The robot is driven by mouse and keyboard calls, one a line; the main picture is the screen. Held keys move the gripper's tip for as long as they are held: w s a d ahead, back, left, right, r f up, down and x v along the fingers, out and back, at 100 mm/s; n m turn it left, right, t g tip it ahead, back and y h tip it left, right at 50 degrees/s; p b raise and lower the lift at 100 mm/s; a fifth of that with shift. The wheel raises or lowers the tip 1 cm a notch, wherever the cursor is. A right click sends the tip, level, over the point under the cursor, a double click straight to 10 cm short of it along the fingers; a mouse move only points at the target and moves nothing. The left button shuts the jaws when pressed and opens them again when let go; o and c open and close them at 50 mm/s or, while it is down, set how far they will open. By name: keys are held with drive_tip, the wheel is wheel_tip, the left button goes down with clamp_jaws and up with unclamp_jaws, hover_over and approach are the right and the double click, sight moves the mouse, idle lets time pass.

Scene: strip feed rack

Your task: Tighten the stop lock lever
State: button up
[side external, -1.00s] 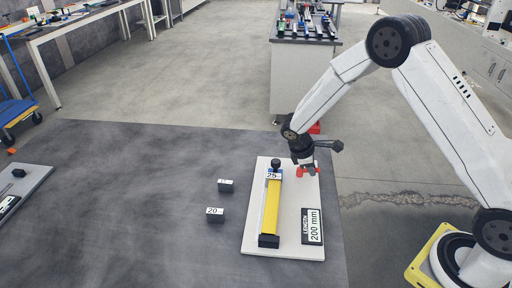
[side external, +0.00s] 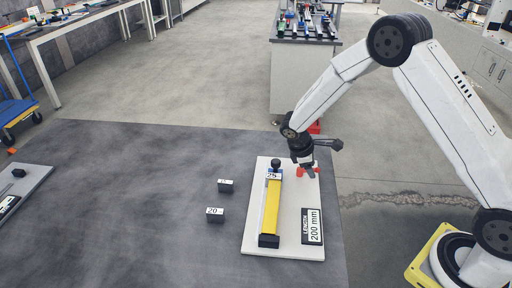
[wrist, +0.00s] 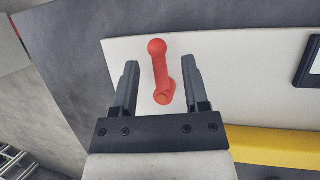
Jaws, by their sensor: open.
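The red lever (wrist: 160,70), with a round knob end, stands on the white base plate (wrist: 225,48). In the side view the lever (side external: 301,171) is at the plate's far right part, partly hidden by my gripper (side external: 309,173). In the wrist view my gripper (wrist: 160,72) is open, with one finger on each side of the lever. Whether the fingertips reach down to the lever's height is hard to tell.
A yellow strip (side external: 271,207) lies along the plate, with a block marked 25 (side external: 274,174) at its far end. A 200 mm label (side external: 313,226) is at the plate's near right. Blocks marked 20 (side external: 215,215) and another (side external: 226,186) stand left of the plate.

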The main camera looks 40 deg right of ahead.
drive_tip(key=v, duration=0.7)
drive_tip(key=shift+a+r, duration=0.1)
drive_tip(key=shift+r, duration=0.05)
idle(0.6)
drive_tip(key=s+a+r+m+t+y, duration=0.2)
drive_tip(key=s+m, duration=0.2)
drive_tip(key=s, duration=0.4)
drive_tip(key=s+a+r+m+t+y, duration=0.2)
drive_tip(key=s+m, duration=0.2)
drive_tip(key=s, duration=0.5)
drive_tip(key=shift+a+r+m+y, duration=0.4)
idle(0.4)
